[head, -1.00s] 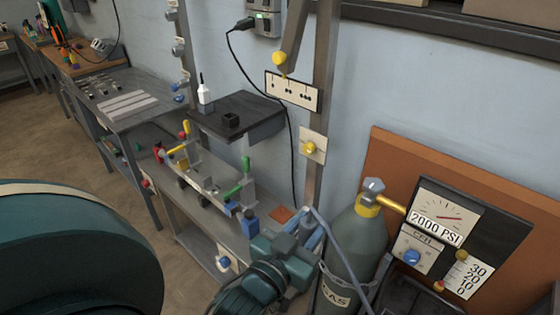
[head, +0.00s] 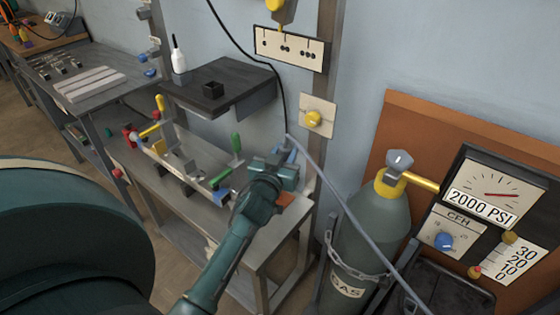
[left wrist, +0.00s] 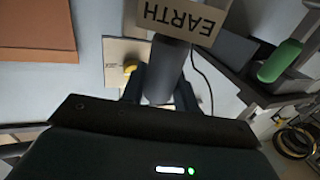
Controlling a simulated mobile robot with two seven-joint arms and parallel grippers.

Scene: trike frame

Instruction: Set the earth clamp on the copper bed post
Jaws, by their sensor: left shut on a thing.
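My left gripper (head: 284,165) is over the right end of the steel welding bench in the head view. It is shut on the earth clamp (left wrist: 167,62), whose grey body sits between the fingers (left wrist: 160,86) in the left wrist view. A label reading EARTH (left wrist: 180,17) stands on the clamp. A blue-grey cable (head: 340,205) runs from the clamp down to the right. A copper-coloured patch (head: 286,201) shows on the bench, partly behind my gripper. I cannot make out a post on it. My right gripper is not in view.
A fixture with a green-handled toggle clamp (head: 236,144) and a yellow-handled one (head: 150,131) stands left of my gripper. A chained gas cylinder (head: 368,235) stands close on the right. A dark shelf (head: 235,92) is behind, and a yellow-knobbed plate (head: 317,115) is on the upright.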

